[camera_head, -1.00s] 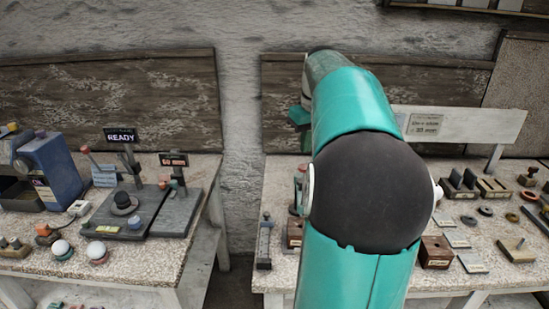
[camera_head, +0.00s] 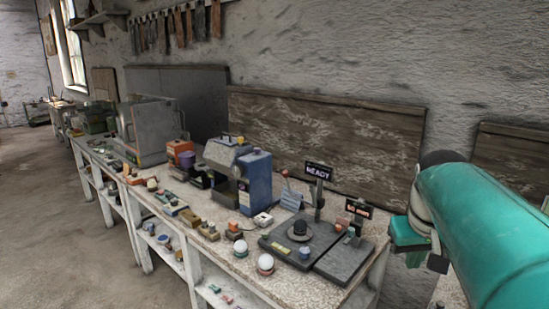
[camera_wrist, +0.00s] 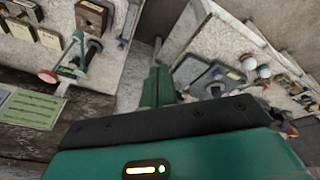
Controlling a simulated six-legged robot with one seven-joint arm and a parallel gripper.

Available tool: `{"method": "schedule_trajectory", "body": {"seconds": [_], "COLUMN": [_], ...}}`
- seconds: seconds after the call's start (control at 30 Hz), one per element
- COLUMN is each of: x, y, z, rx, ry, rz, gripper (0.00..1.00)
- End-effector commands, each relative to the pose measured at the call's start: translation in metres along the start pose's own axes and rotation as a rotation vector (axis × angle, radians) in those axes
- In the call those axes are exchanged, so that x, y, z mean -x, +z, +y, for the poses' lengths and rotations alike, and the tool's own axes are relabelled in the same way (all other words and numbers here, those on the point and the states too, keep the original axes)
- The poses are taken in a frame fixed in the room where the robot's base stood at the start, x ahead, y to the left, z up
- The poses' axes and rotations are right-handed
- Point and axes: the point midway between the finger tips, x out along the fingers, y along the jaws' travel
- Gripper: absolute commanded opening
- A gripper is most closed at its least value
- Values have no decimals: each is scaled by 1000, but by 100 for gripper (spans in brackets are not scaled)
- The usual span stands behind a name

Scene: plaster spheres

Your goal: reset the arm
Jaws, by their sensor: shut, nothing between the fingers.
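My teal arm (camera_head: 490,225) fills the right edge of the head view, folded close to the camera. In the wrist view my gripper (camera_wrist: 158,84) shows as green fingers held together, with nothing between them. It points over the gap between two worktops. I cannot make out the fingertips in the head view.
A long speckled bench (camera_head: 215,262) runs off to the far left. It carries a READY sign (camera_head: 318,171), a dark platform (camera_head: 300,237), two white spheres on stands, a blue machine (camera_head: 255,183) and a grey cabinet (camera_head: 150,130). Open floor (camera_head: 70,230) lies left of it.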

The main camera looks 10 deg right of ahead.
Motion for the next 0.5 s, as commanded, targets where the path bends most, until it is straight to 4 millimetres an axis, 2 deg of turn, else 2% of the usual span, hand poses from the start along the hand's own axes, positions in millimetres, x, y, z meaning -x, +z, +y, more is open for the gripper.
{"method": "schedule_trajectory", "body": {"seconds": [0.03, 0.2, 0.5], "x": [2, 1, -13], "y": [9, 43, 112], "z": [-20, -69, -134], "rx": [20, 54, 109], "ry": [-3, -26, -118], "rz": [19, 76, 173], "gripper": [0, 0, 0]}}
